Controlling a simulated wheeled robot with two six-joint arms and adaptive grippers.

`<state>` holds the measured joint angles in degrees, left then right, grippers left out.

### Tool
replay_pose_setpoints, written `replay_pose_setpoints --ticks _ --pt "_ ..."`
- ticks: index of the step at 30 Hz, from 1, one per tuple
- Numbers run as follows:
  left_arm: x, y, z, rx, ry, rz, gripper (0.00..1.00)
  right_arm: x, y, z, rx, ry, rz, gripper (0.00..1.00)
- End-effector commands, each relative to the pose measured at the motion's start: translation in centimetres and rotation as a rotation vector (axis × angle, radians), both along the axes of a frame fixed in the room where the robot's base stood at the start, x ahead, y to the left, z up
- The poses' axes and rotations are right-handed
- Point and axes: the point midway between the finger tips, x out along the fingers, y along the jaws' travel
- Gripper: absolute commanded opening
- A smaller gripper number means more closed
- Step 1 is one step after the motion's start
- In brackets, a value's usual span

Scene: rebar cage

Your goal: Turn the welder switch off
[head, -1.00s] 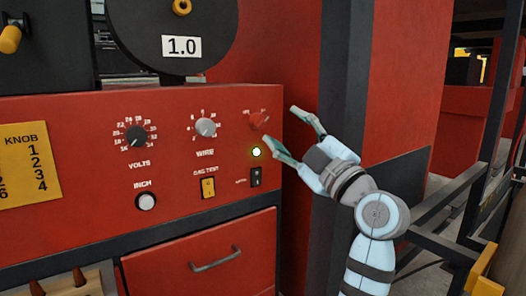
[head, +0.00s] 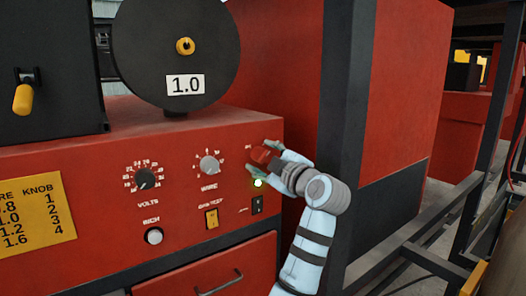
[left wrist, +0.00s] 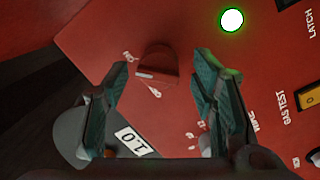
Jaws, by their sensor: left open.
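The red switch knob (head: 261,155) is at the upper right of the red welder panel (head: 100,185). In the left wrist view the knob (left wrist: 160,62) shows a pale mark at one end and small white labels too blurred to read. My left gripper (head: 269,159) is open in front of the panel, its fingers around the knob. In the left wrist view the knob sits between the open fingertips, with a gap on each side. The indicator light (head: 258,183) below the knob is lit. My right gripper is not in view.
The volts dial (head: 146,178), wire dial (head: 209,164), inch button (head: 154,236), yellow gas test switch (head: 212,219) and black latch switch (head: 257,205) are nearby on the panel. A dark post (head: 352,100) stands to the right. A drawer handle (head: 218,283) sticks out below.

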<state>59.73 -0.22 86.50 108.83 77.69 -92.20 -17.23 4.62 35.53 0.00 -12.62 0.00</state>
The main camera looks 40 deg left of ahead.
Motion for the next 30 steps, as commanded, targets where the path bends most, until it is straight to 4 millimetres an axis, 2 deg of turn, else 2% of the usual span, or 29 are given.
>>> replay_pose_setpoints --ticks 3,10,19,30 --pt "0.25 0.71 0.03 0.000 -0.001 0.001 0.52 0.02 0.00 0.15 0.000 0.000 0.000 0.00" --pt "0.31 0.80 -0.06 0.000 -0.001 0.000 0.52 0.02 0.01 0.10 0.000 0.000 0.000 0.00" --pt "0.29 0.79 -0.07 -0.001 -0.001 0.001 0.06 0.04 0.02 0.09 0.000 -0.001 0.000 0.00" --pt "0.29 0.78 -0.14 -0.015 -0.047 0.001 0.05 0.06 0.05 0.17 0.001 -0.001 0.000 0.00"
